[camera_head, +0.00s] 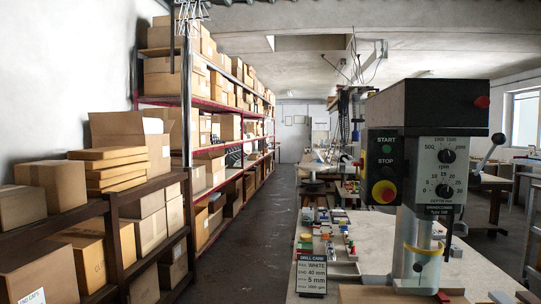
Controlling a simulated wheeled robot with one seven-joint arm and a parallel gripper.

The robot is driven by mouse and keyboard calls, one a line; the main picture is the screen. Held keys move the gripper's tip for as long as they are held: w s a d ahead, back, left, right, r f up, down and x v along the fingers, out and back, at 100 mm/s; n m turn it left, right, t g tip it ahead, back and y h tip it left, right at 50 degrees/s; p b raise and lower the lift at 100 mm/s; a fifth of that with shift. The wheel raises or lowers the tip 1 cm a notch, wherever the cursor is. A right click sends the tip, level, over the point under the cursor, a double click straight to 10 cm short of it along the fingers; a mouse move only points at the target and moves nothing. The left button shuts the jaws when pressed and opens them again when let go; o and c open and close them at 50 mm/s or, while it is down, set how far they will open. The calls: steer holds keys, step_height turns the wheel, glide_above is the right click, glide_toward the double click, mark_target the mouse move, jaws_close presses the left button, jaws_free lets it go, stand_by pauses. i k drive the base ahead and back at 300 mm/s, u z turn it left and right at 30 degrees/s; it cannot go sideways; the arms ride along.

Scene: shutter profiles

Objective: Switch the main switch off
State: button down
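A grey drill press (433,104) stands at the right, close to me. Its dark control box (383,167) carries a green START button (387,149), a STOP label (385,161) and a large red button on a yellow base (384,192). A red knob (481,102) sticks out of the right side of the dark head. I cannot tell which of these is the main switch; no label reading "main switch" is legible. The white dial panel (446,170) has two black knobs. My gripper is not in view.
A bench (372,233) under the drill holds several small coloured parts and a "DRILL CARD" sign (312,272). Shelves (186,105) with cardboard boxes line the left wall. A dark aisle floor (262,225) runs clear between them. A lever (490,150) juts out right of the drill.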

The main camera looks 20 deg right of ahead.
mark_target(361, 164)
steer(key=u, duration=0.8)
steer(key=i, duration=1.85)
steer(key=z, duration=0.6)
steer(key=i, duration=0.55)
steer(key=z, duration=0.25)
